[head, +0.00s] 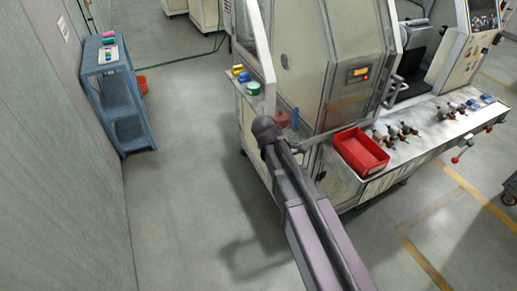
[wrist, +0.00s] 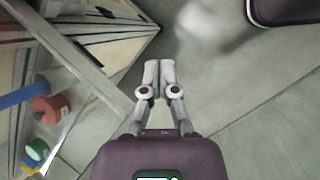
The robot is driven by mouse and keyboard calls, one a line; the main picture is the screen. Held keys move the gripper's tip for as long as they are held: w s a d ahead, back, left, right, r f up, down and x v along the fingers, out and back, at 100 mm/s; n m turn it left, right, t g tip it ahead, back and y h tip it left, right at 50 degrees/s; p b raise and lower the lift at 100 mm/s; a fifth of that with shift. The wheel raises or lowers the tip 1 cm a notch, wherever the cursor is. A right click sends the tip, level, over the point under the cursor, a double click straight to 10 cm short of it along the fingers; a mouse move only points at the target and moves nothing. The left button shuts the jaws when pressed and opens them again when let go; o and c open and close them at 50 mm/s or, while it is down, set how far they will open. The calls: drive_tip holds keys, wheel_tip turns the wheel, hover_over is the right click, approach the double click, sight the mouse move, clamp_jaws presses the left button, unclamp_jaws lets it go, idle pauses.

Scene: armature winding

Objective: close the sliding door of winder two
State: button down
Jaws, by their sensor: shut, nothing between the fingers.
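A cream winding machine (head: 345,121) stands at the right in the head view. Its large door panel (head: 305,55) has a window and a loop handle (head: 391,91) at its right edge. To the right of that handle an opening (head: 413,62) shows part of the inside. I cannot read which winder this is. My gripper (wrist: 158,78) is shut and empty in the wrist view, over floor beside the machine's base. In the head view my arm hides it at the machine's left front corner. It does not touch the handle.
A red bin (head: 361,153) and several small fittings lie on the machine's front ledge. Coloured spools sit at its left side; a red spool (wrist: 47,108) shows in the wrist view. A blue shelf (head: 117,95) stands by the left wall. The floor between is clear.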

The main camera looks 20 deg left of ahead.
drive_tip(key=s+a+r+n+t+p, duration=0.1)
drive_tip(key=a+n, duration=0.4)
drive_tip(key=a, duration=0.5)
drive_tip(key=s+a+r+n+t+h+p, duration=0.1)
drive_tip(key=a+r+n, duration=0.3)
drive_tip(key=a, duration=0.6)
drive_tip(key=shift+s+r+n+t+h, duration=0.35)
drive_tip(key=shift+s+t, duration=0.2)
drive_tip(key=shift+t, duration=0.35)
drive_tip(key=shift+w+f, duration=0.1)
drive_tip(key=shift+f, duration=0.05)
drive_tip(key=w+d+r+b+x, duration=0.1)
drive_tip(key=r+b+x, duration=0.1)
drive_tip(key=b+x, duration=0.5)
drive_tip(key=shift+x, duration=2.9)
drive_tip(key=shift+w+d+r, duration=0.15)
drive_tip(key=shift+w+d, duration=0.05)
drive_tip(key=shift+d, duration=0.05)
